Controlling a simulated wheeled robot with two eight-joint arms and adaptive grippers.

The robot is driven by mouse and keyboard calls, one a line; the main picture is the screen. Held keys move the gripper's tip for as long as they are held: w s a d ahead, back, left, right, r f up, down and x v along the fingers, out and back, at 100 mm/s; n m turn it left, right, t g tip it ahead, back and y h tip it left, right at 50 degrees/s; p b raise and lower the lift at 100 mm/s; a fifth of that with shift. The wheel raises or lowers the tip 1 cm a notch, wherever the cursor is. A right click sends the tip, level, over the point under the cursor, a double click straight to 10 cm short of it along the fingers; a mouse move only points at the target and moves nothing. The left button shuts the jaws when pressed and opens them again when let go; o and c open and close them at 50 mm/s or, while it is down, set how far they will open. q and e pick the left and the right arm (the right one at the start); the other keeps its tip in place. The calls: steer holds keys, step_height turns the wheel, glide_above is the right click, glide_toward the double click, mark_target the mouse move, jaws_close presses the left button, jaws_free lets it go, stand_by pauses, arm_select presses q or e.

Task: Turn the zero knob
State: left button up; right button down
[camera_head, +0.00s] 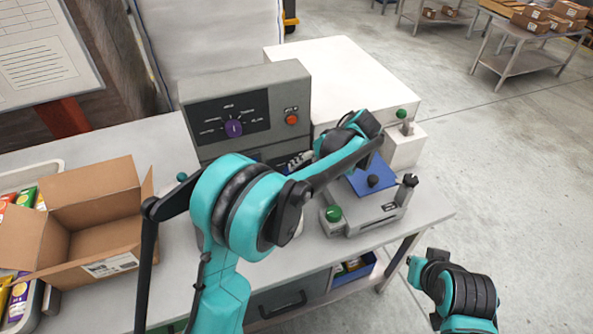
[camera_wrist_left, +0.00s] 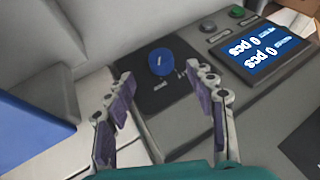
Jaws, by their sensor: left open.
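In the left wrist view a round blue knob (camera_wrist_left: 161,61) with a pale mark stands on a dark panel. My left gripper (camera_wrist_left: 160,76) is open and empty, its two purple-padded fingers pointing toward the knob, which appears just beyond and between the tips. I see no contact. In the head view the left gripper (camera_head: 299,160) is beside the grey unit (camera_head: 230,88), partly covered by my arm. That unit has a purple knob (camera_head: 233,128) ringed by small labels. I cannot tell whether the blue knob is visible in the head view. My right gripper is not recognisable.
A blue display (camera_wrist_left: 262,50) reading "0 pcs" and a green button (camera_wrist_left: 237,11) lie right of the blue knob. A red button (camera_head: 291,118) is on the grey unit. An open carton (camera_head: 90,205) stands left; a blue-plated device (camera_head: 365,222) stands right.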

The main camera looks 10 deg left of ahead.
arm_select(q)
steer(key=v, duration=0.5)
steer(key=shift+f, duration=0.1)
stand_by(0.3)
